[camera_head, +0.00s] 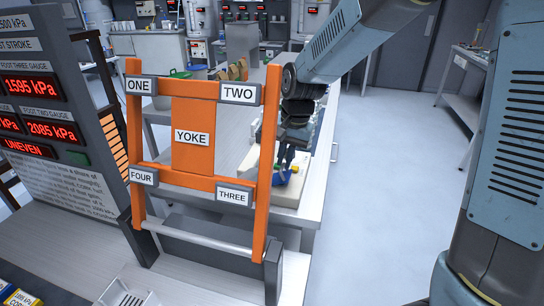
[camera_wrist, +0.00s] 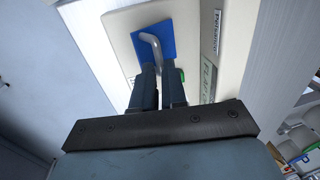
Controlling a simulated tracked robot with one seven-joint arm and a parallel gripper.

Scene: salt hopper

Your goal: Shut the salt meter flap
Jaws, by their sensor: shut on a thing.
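The salt meter flap appears to be a blue plate (camera_wrist: 160,30) with a bent grey metal handle (camera_wrist: 153,42), on a cream panel (camera_wrist: 125,50) in the wrist view. My gripper (camera_wrist: 160,72) is shut on the lower end of that handle, its two dark fingers close together. In the head view my gripper (camera_head: 285,168) reaches down behind the orange yoke to the blue flap (camera_head: 278,177) on the cream unit (camera_head: 287,192). My fingers hide part of it, and I cannot tell how far the flap stands open.
The orange yoke frame (camera_head: 192,137) stands in front, left of my gripper. A grey gauge board (camera_head: 55,150) is farther left. A green label (camera_wrist: 208,80) and a small green part (camera_wrist: 181,75) are beside the fingers. The floor (camera_head: 375,180) on the right is clear.

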